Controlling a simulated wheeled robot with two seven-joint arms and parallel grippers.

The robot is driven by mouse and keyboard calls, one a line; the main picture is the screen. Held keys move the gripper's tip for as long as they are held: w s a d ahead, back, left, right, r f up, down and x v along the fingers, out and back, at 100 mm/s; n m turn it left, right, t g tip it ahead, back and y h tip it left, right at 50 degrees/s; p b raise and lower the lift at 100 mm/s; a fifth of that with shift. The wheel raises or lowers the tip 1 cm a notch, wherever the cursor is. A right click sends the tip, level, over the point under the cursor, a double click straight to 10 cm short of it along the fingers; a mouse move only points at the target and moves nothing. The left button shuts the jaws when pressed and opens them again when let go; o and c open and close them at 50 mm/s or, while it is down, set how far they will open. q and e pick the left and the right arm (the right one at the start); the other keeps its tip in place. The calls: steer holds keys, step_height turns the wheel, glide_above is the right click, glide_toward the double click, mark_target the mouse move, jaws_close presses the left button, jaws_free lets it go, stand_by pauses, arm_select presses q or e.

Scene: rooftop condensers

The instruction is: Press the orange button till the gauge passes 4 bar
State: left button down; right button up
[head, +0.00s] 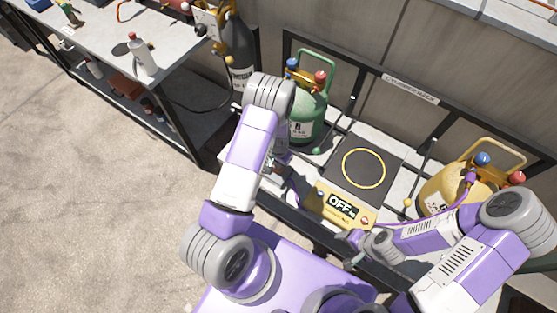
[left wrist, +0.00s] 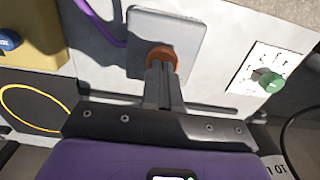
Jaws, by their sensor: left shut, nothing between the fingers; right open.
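The orange button (left wrist: 163,57) shows in the left wrist view, on a grey plate (left wrist: 190,30) set on a pale panel. My left gripper (left wrist: 165,72) is shut and empty, its fingertips in front of the button and covering its lower part. Whether they touch it or push it in I cannot tell. In the head view my left gripper (head: 276,165) is mostly hidden by its own arm, and the button is not made out. My right gripper (head: 350,246) is open, near the front of the yellow scale (head: 371,218). I cannot make out a readable pressure gauge.
A green knob (left wrist: 270,80) sits right of the button. A green cylinder (head: 308,112) and a yellow cylinder (head: 440,188) stand nearby. A workbench (head: 100,38) is at the left; the floor (head: 90,210) is clear.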

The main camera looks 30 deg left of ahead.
arm_select(q)
steer(key=shift+f, duration=0.2)
steer(key=shift+f+b, duration=0.8)
steer(key=shift+f, duration=0.15)
steer(key=shift+s, duration=0.1)
steer(key=shift+s+d, duration=0.1)
stand_by(0.3)
step_height(320, 180, up, 5)
steer(key=p, duration=0.4)
step_height(320, 180, up, 9)
steer(key=p, duration=0.2)
steer(key=shift+w+r, duration=0.15)
steer(key=shift+w, duration=0.05)
